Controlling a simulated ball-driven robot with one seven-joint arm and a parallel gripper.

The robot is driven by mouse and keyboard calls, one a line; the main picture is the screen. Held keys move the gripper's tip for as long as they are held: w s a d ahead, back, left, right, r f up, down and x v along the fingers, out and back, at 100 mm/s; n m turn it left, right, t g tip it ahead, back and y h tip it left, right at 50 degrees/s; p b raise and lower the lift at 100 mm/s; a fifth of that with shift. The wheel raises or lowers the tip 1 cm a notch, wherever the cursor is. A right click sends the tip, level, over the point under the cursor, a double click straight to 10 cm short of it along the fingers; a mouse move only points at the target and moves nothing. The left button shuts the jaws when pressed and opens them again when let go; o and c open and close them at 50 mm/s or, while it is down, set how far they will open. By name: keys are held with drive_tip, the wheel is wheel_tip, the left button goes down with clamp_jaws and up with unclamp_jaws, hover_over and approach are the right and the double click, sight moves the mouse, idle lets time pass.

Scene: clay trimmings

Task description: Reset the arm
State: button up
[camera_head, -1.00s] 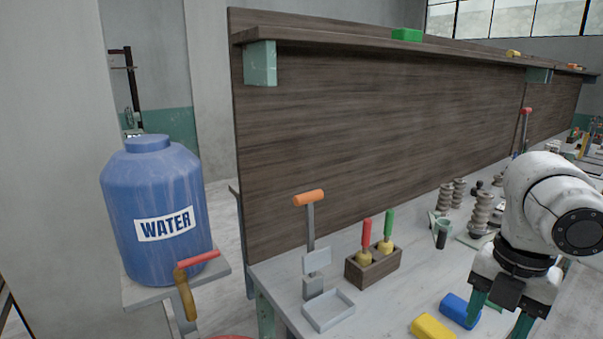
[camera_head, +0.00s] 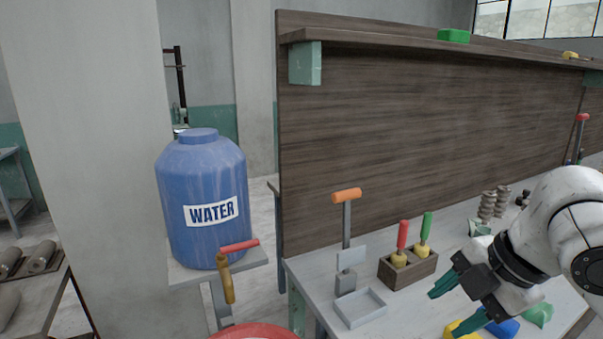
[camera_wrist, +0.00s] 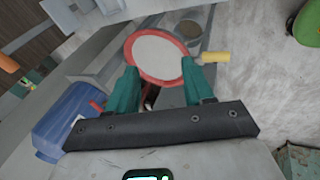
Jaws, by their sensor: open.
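My gripper (camera_head: 452,309) is at the right of the head view, at the end of my white arm, over the workbench. Its two teal fingers are spread apart with nothing between them. In the wrist view my gripper (camera_wrist: 165,88) is also open and empty. Beyond its fingers there is a round red-rimmed disc with a pale face (camera_wrist: 160,55).
A workbench (camera_head: 325,262) carries a grey tray (camera_head: 360,308), an orange-handled tool (camera_head: 347,215) and a wooden holder (camera_head: 408,270) with red- and green-handled tools. A blue water barrel (camera_head: 205,200) stands left on a small shelf. A wooden back panel (camera_head: 420,120) rises behind the bench.

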drive_tip(key=w+a+f+m+t+y, duration=0.2)
drive_tip(key=a+m, duration=0.2)
drive_tip(key=a, duration=0.1)
drive_tip(key=s+a+f+m, duration=0.1)
drive_tip(key=s+f+m, duration=0.2)
drive_tip(key=f+m, duration=0.35)
drive_tip(key=s+a+f+m, duration=0.1)
drive_tip(key=s+f+m, duration=0.25)
drive_tip(key=f, duration=0.65)
drive_tip(key=s+d+f+m+g+h, duration=0.2)
drive_tip(key=s+d+f+m, duration=0.1)
drive_tip(key=s+f, duration=0.4)
drive_tip(key=s+d+f+m+g+h, duration=0.2)
drive_tip(key=s+f, duration=0.6)
drive_tip(key=s, duration=0.6)
drive_tip(key=d+m+h, duration=0.1)
drive_tip(key=d+m, duration=0.1)
drive_tip(key=d, duration=0.1)
drive_tip(key=shift+s+d+m+g, duration=0.3)
drive_tip(key=shift+d, duration=0.05)
drive_tip(key=shift+f, duration=0.1)
